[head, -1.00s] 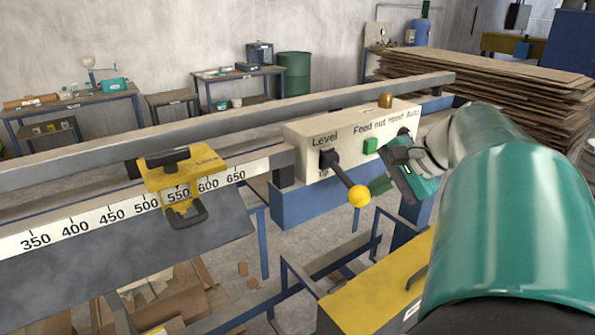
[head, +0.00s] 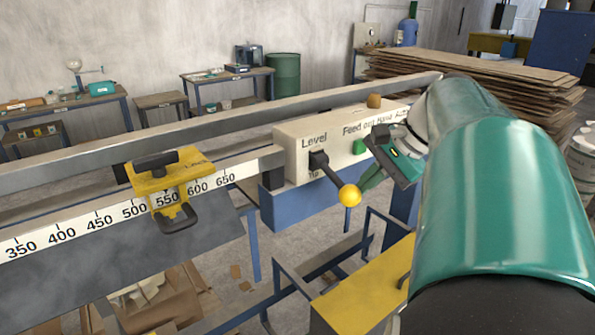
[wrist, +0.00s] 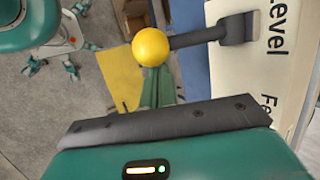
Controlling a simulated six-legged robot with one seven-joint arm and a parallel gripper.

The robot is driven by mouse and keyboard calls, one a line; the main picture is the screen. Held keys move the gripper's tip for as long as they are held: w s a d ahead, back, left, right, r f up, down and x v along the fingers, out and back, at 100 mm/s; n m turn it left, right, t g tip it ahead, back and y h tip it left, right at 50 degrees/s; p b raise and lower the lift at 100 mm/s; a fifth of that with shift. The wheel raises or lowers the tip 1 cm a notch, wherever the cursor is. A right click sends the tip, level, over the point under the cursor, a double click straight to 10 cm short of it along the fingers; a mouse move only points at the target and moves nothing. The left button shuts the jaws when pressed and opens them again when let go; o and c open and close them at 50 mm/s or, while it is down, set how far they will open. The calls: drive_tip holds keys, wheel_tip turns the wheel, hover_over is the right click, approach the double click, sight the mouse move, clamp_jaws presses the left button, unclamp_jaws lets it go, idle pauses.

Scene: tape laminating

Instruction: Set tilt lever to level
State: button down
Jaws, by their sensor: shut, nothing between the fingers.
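The tilt lever (head: 331,176) is a black arm with a yellow ball knob (head: 350,195), on the front of a cream control box (head: 300,150). It slopes down and outward from its pivot, below the word "Level" and beside "Tip". My gripper (head: 366,184) is shut and empty, its green fingers just right of the knob and close to it. In the wrist view, the knob (wrist: 151,47) covers part of the fingertips (wrist: 160,88). I cannot tell whether they touch it. The lever arm (wrist: 198,37) runs right from the knob to the box.
A green button (head: 360,147) and a brown knob (head: 374,101) are on the box, close to my wrist. A yellow clamp stop (head: 170,180) sits on the ruler rail to the left. A yellow-topped cabinet (head: 365,295) and blue frame stand below. Stacked boards lie behind.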

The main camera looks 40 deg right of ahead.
drive_tip(key=shift+g, duration=0.3)
drive_tip(key=shift+w+r, duration=0.15)
drive_tip(key=shift+r, duration=1.25)
drive_tip(key=shift+w+r, duration=0.15)
drive_tip(key=shift+r, duration=1.4)
drive_tip(key=shift+r, duration=0.65)
